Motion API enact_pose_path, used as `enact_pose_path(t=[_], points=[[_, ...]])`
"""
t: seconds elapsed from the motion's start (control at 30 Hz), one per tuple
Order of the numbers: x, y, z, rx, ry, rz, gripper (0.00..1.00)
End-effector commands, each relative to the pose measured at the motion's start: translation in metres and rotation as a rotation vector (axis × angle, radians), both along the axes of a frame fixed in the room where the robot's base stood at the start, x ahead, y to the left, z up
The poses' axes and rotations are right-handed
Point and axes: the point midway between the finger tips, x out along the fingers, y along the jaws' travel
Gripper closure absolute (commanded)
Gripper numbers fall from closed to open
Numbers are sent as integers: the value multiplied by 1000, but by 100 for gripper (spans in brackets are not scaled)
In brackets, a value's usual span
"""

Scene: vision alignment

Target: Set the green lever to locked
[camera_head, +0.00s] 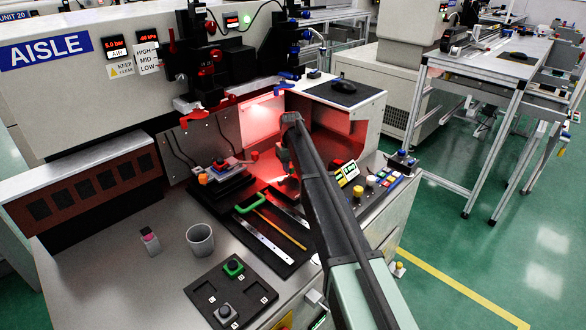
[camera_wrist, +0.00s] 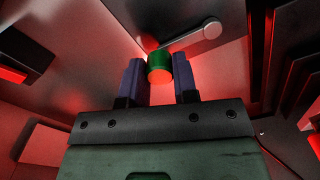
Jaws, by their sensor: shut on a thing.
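The green lever's knob (camera_wrist: 160,68) sits between the two blue fingers of my gripper (camera_wrist: 159,78) in the wrist view. My gripper is shut on it. The lever's grey arm (camera_wrist: 190,39) runs from the knob up and right to a round pivot on a panel. In the head view my gripper (camera_head: 284,163) reaches into the red-lit recess of the machine. I cannot make out the lever there, and no lock marking is readable.
A cup (camera_head: 200,240), a black tray (camera_head: 199,289) with small parts, and a dark mat with a green-handled tool (camera_head: 249,203), ruler and pencil lie on the bench. Buttons (camera_head: 372,181) line the right side. Red clamps (camera_head: 196,117) stand left of the recess.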

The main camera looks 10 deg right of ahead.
Motion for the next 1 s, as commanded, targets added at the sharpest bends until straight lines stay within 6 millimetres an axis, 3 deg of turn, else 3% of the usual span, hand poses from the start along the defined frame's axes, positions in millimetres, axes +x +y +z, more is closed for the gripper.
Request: enact_pose_path(t=[0.4, 0.93, 0.97, 1.0], points=[[8, 7, 0, 0, 0, 189, 96], [9, 8, 0, 0, 0, 213, 96], [9, 8, 0, 0, 0, 212, 68], [9, 8, 0, 0, 0, 212, 62]])
